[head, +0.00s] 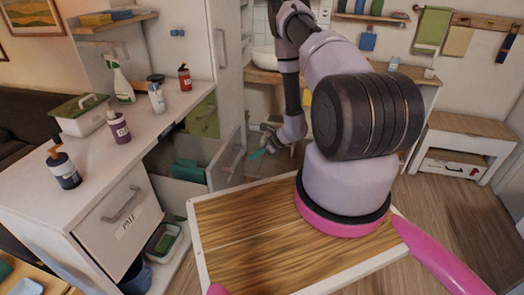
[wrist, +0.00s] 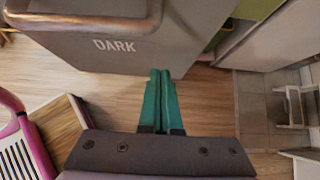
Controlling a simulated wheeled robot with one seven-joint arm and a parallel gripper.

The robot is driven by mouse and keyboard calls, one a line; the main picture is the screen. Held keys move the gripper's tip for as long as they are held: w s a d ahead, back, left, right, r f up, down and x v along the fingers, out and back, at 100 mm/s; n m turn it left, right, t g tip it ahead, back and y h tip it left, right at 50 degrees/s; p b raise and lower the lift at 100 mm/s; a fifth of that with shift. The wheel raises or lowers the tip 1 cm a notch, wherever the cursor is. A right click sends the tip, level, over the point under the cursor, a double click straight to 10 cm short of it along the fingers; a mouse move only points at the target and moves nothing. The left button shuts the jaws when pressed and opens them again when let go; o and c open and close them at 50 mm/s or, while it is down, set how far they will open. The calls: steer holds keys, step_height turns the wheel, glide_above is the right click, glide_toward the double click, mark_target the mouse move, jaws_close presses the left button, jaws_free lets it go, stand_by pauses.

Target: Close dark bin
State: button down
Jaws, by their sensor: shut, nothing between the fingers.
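The dark bin's front panel (wrist: 150,45), lettered DARK, fills the upper left of the wrist view, with a bar handle (wrist: 85,18) across its top. In the head view the dark bin (head: 228,160) is pulled out from the white counter, with teal cloth-like contents (head: 188,170) inside. My gripper (wrist: 160,72) has teal fingers pressed together with nothing between them. Its tips overlap the lower edge of the panel in the wrist view; I cannot tell whether they touch it. In the head view my gripper (head: 257,153) is just right of the bin's front.
A bin front lettered PALE (head: 118,215) is nearer on the same counter (head: 150,115), which carries several bottles. A green panel (head: 202,118) is behind the dark bin. My wooden-topped base is in front. Floor (head: 440,215) is clear at right, before a white side table (head: 468,135).

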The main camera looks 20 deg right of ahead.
steer(key=w+a, duration=0.1)
steer(key=a, duration=0.1)
steer(key=w+a+f, duration=0.1)
steer(key=w+a, duration=0.1)
steer(key=shift+a+f, duration=0.15)
steer(key=shift+a, duration=0.05)
steer(key=shift+w, duration=0.1)
